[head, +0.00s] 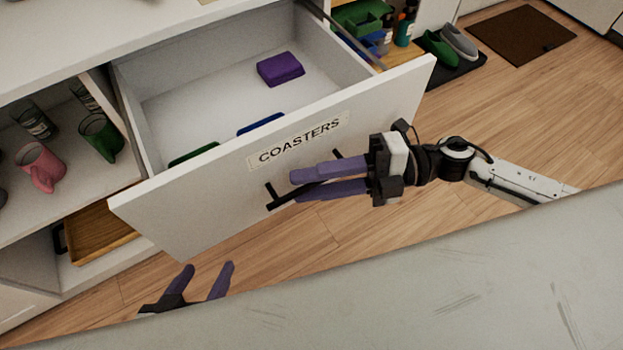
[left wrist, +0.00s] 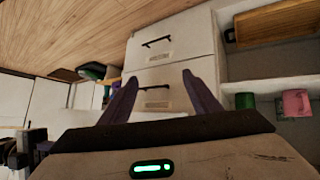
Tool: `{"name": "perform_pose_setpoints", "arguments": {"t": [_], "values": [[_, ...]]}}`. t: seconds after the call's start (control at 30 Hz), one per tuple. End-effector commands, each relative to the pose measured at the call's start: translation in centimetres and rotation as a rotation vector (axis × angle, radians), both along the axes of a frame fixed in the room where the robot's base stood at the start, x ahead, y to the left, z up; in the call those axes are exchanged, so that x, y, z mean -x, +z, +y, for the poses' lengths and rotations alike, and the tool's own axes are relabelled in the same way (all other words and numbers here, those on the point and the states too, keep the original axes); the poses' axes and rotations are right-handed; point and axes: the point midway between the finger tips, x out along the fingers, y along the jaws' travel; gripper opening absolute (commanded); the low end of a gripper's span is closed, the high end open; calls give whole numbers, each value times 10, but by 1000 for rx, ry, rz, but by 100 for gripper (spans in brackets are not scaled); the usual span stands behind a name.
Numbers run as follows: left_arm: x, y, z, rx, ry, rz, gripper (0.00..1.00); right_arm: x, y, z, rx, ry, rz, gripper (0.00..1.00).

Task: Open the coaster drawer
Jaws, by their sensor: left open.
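The coaster drawer (head: 205,205) is pulled well out of the white cabinet in the head view, its label reading COASTERS. Inside lie a purple block (head: 280,69), a blue item (head: 261,124) and a green item (head: 194,154), the last two partly hidden by the front. My right gripper (head: 294,186) is at the black handle (head: 273,203), its purple fingers close together with the bar between them. My left gripper (head: 205,275) is open and empty, below and in front of the drawer; its spread fingers also show in the left wrist view (left wrist: 158,80).
A wooden tray (head: 103,232) is below. A grey surface (head: 430,290) fills the near edge. Shoes (head: 440,48) and a brown mat (head: 520,34) lie on the floor behind.

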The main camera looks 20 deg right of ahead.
Motion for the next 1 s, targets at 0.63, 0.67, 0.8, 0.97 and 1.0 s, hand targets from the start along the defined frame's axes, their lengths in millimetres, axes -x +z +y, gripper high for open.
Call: {"name": "perform_pose_setpoints", "arguments": {"t": [0.63,0.67,0.8,0.97,1.0], "values": [[7,-1,2,-5,4,10,57,10,7,-98,3,-1,0,28],[7,-1,2,-5,4,10,57,11,7,-99,2,-1,0,28],[6,0,2,-5,3,7,57,11,8,-101,1,-1,-1,28],[3,1,2,-5,4,1,57,11,8,-101,1,-1,-1,28],[3,2,2,-5,3,-2,57,11,8,-101,1,-1,-1,28]]}}
